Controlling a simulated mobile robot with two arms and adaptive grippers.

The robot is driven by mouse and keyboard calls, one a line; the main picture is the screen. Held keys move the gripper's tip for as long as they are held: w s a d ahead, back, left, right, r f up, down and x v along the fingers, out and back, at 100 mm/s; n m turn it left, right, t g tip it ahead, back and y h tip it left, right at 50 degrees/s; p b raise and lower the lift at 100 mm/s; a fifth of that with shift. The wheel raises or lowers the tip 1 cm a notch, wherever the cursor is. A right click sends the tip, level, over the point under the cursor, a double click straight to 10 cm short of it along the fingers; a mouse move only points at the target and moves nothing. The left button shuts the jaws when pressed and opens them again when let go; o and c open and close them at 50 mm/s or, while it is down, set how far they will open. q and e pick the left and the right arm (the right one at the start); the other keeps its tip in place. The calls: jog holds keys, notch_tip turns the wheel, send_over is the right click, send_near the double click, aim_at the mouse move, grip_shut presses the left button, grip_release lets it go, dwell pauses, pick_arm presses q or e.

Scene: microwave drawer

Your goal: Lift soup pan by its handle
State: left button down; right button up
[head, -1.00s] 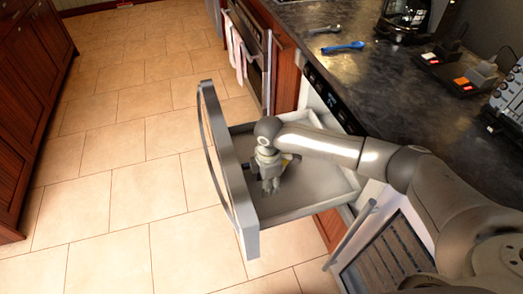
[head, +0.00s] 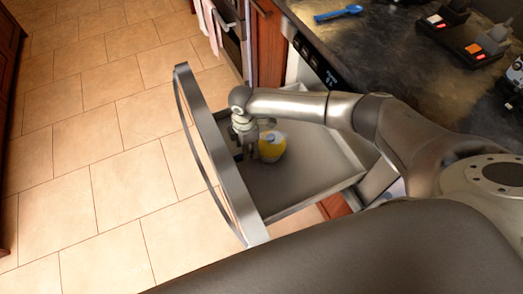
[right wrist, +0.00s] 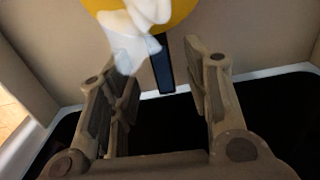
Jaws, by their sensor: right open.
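The soup pan (head: 271,147) is a small round yellow vessel with pale contents, inside the open drawer (head: 312,200). In the right wrist view the pan's yellow body (right wrist: 185,12) is cut by the top edge, and its dark straight handle (right wrist: 163,68) points down between the fingers. White matter covers part of the pan there. My right gripper (head: 243,138) is in the drawer, just left of the pan and close to the drawer's front panel. Its fingers (right wrist: 160,65) are open on either side of the handle, with gaps visible. My left gripper is not in view.
The drawer front (head: 213,150) rises close to the left of my gripper. The dark countertop (head: 385,75) lies above right, with a blue utensil (head: 338,13) and devices (head: 475,45) on it. Tiled floor (head: 95,170) is clear at left.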

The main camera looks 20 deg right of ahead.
notch_tip(320, 180, down, 4)
jog(key=shift+f, duration=0.6)
jog(key=shift+c, duration=0.9)
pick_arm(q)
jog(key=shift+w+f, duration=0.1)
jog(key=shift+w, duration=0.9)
pick_arm(e)
grip_shut()
